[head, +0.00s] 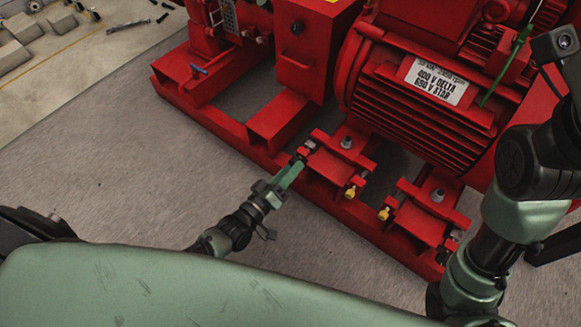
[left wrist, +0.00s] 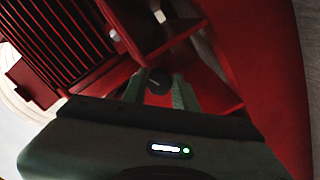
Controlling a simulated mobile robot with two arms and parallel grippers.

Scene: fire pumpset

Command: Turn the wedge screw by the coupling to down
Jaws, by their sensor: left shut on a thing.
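My left gripper (head: 300,160) reaches from the lower left to the near edge of the red base frame, beside the motor foot nearer the coupling. Its green fingers close around the dark head of the wedge screw (head: 308,147). In the left wrist view the fingers (left wrist: 158,92) stand on either side of a dark round screw head (left wrist: 158,80). The fingers partly hide the screw, and I cannot tell which way it is turned. My right arm enters at the right, but its gripper is out of view.
The red motor (head: 420,95) with a white label rises above the feet. Yellow-headed screws (head: 350,191) (head: 384,213) sit at the near edge of the feet. The grey floor (head: 110,160) left of the base is clear.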

